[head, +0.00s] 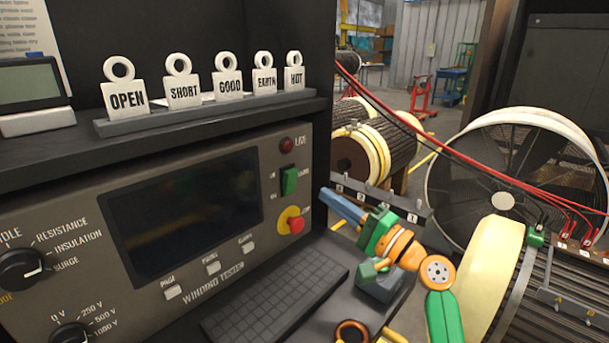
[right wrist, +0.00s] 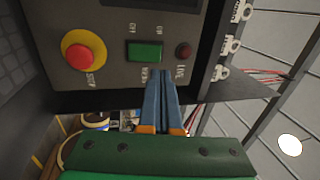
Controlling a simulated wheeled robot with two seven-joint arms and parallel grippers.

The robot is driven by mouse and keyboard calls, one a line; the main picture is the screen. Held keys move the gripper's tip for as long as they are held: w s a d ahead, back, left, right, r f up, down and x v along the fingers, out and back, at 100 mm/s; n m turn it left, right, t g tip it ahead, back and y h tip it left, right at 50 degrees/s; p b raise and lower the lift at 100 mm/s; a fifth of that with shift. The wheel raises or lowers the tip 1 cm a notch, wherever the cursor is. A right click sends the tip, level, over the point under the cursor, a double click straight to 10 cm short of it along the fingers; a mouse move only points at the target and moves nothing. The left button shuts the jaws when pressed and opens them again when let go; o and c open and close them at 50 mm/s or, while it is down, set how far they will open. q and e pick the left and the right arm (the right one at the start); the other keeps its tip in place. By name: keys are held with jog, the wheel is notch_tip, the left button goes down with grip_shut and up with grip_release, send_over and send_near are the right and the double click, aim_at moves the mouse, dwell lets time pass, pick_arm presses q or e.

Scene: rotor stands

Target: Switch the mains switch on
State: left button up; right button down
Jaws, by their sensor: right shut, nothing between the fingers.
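The mains switch is a green rocker (head: 289,181) on the right side of the winding tester's front panel, between the red lamp above and the stop button below. It also shows in the right wrist view as a green rectangle (right wrist: 145,51). Which side of the rocker is pressed in is too small to tell. My right gripper (head: 324,194) has its blue fingers together, empty, pointing at the panel. In the right wrist view its fingertips (right wrist: 161,76) lie just beside the switch; whether they touch the panel I cannot tell. My left gripper is not in view.
The red stop button (head: 294,221) on its yellow collar sits below the switch. The LIVE lamp (head: 287,145) looks dark red, and the tester screen (head: 184,212) is dark. A shelf above holds several tags. A keyboard (head: 275,300) lies in front of the panel.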

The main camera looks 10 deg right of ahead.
aim_at(294, 172)
jog(key=p+x, duration=0.1)
jog(key=x, duration=0.6)
jog(key=shift+w+a, duration=0.15)
jog(key=shift+w, duration=0.1)
